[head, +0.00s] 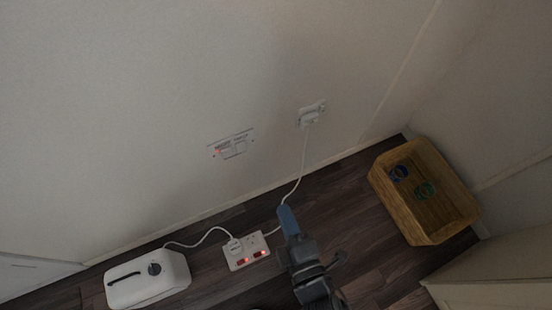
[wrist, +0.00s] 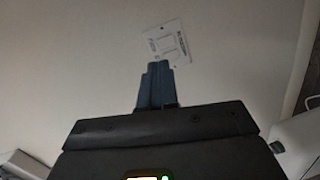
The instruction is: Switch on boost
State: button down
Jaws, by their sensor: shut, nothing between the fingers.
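A white wall plate (head: 231,145) with small printed text and a small red light is on the wall, left of centre in the head view. I cannot clearly read its text or tell its switch position. In the wrist view, a white plate with print and a square outlined middle (wrist: 170,42) shows just beyond my fingertips. My gripper (head: 284,210) has blue fingers and is shut and empty. In the head view it is below and right of the plate. In the wrist view its fingertips (wrist: 158,66) overlap the plate's lower edge, and I cannot tell whether they touch it.
A wall socket with a plug (head: 311,115) feeds a white cord down to a power strip (head: 246,251) with lit red switches on the floor. A white appliance (head: 150,280) stands left of it.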

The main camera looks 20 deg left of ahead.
aim_at(243, 151)
jog(key=w+a+f+n+g+y+b, duration=0.1)
jog(key=a+f+n, duration=0.1)
jog(key=a, duration=0.3)
jog(key=shift+w+f+n, duration=0.3)
jog(key=shift+n, duration=0.2)
jog(key=shift+a, duration=0.1)
jog(key=b+x, duration=0.4)
jog(key=x, duration=1)
jog(key=shift+r, duration=0.1)
